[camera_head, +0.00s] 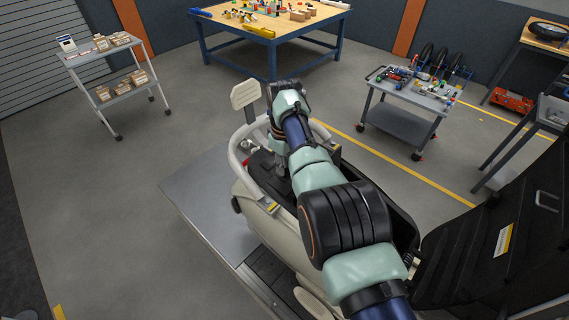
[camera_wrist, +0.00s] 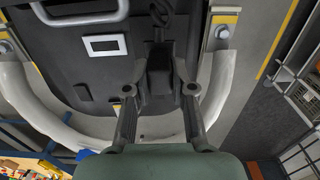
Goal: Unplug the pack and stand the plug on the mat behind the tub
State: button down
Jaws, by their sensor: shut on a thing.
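My gripper (camera_wrist: 160,91) is shut on the black plug (camera_wrist: 160,72), whose sides lie between the two fingertips in the wrist view. A dark cable (camera_wrist: 158,28) runs from the plug's far end. The black pack (camera_wrist: 75,65), with a pale handle and a white-framed dark display, lies under and beside the plug. It shows partly in the head view (camera_head: 262,165). Whether the plug is still seated in the pack cannot be told. The black tub (camera_head: 396,226) shows behind my arm in the cream vehicle body. In the head view my arm largely hides fingers and plug. I cannot make out the mat.
A cream curved rail (camera_wrist: 212,95) surrounds the pack closely. A large black lid (camera_head: 490,245) stands open at the right. The vehicle sits on a grey platform (camera_head: 205,205). Two carts (camera_head: 105,75) (camera_head: 408,108) and a blue-framed workbench (camera_head: 270,45) stand farther off.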

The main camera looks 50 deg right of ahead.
jog(key=shift+f+b, duration=0.6)
jog(key=shift+f, duration=0.1)
jog(key=c, duration=0.9)
grip_release()
notch_tip(320, 180, up, 8)
jog(key=shift+f, duration=0.2)
